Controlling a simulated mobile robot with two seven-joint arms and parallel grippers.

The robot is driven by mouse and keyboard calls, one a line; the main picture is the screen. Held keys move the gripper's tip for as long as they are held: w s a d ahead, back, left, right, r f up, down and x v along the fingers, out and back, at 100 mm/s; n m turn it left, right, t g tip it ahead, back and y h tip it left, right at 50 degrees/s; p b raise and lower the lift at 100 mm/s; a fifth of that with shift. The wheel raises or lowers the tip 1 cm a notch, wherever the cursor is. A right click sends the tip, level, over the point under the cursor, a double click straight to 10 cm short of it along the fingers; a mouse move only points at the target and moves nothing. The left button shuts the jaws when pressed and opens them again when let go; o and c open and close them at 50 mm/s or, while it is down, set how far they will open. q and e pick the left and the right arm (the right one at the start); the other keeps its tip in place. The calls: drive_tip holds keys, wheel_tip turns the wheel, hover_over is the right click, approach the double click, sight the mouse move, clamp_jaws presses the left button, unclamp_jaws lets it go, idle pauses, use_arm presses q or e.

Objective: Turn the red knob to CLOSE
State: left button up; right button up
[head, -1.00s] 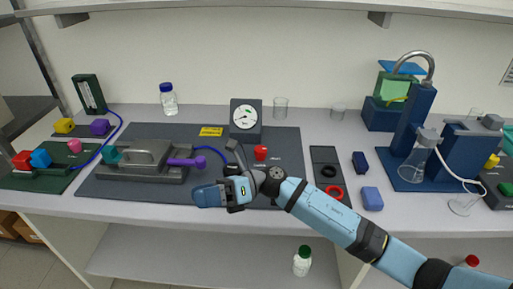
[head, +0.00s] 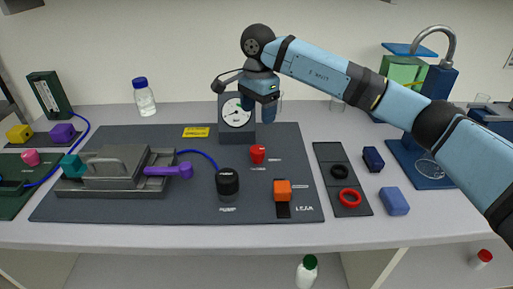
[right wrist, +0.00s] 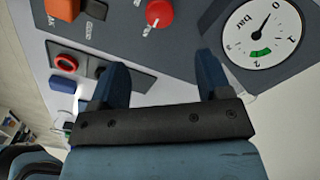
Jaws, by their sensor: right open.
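The red knob (head: 258,153) stands on the dark grey mat (head: 115,214), below the pressure gauge (head: 237,112). It also shows at the top of the right wrist view (right wrist: 160,13), ahead of the fingertips. My right gripper (head: 258,108) is raised above and behind the knob, in front of the gauge, with its fingers pointing down. In the right wrist view its two blue fingers (right wrist: 163,72) are apart with nothing between them, and the knob is not touched. The lettering beside the knob is too small to read. My left gripper is not in view.
A black knob (head: 227,183) and an orange switch (head: 283,190) stand in front of the red knob. A grey clamp rig (head: 125,170) with a purple handle is left. A tray (head: 327,165) with black and red rings is right. A blue stand (head: 420,165) stands farther right.

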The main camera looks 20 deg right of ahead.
sight(258, 148)
wheel_tip(258, 148, down, 12)
drive_tip(key=shift+f, duration=0.15)
idle(0.3)
drive_tip(key=c, duration=0.9)
